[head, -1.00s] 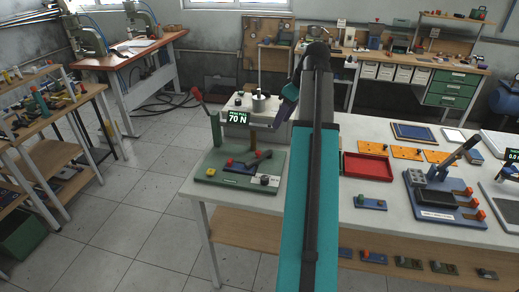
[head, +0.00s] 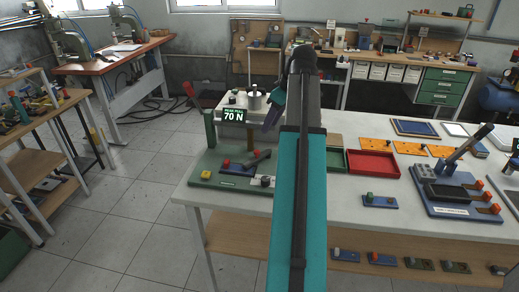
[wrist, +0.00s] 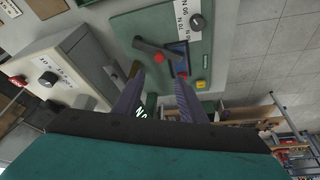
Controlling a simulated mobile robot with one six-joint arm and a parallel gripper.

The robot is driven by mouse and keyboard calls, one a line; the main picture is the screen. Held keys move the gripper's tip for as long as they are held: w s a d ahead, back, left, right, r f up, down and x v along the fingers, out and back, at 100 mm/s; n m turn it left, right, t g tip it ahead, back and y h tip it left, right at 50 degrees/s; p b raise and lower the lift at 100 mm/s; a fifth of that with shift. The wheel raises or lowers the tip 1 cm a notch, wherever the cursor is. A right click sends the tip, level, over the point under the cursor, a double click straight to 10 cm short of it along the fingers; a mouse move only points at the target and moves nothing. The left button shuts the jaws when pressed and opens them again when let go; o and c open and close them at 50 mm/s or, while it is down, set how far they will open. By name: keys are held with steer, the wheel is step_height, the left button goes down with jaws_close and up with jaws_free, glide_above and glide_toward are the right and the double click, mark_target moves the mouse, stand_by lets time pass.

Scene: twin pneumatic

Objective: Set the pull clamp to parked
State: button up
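A small clamp-like fixture with a dark grey lever (head: 258,160), a blue base and red knobs sits on a green plate (head: 208,178) at the near left of the white table. Its dark lever (wrist: 158,50) also shows in the wrist view. A second fixture, a blue one with an upright handle (head: 470,147), stands at the right. I cannot tell from any label which is the pull clamp. My gripper (wrist: 160,78) is open, its two fingers apart, empty and facing the green plate. In the head view it shows partly beside my arm, above the plate.
A red tray (head: 373,163) and orange plates (head: 410,148) lie right of my arm. A small blue block (head: 380,201) lies near the front edge. Clear tabletop surrounds it.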

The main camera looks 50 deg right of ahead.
mark_target(258, 151)
steer(key=shift+d+f, duration=0.1)
steer(key=shift+p+x, duration=1.45)
steer(key=shift+x, duration=5.4)
steer(key=shift+s, duration=0.15)
jaws_close()
steer(key=shift+d, duration=0.1)
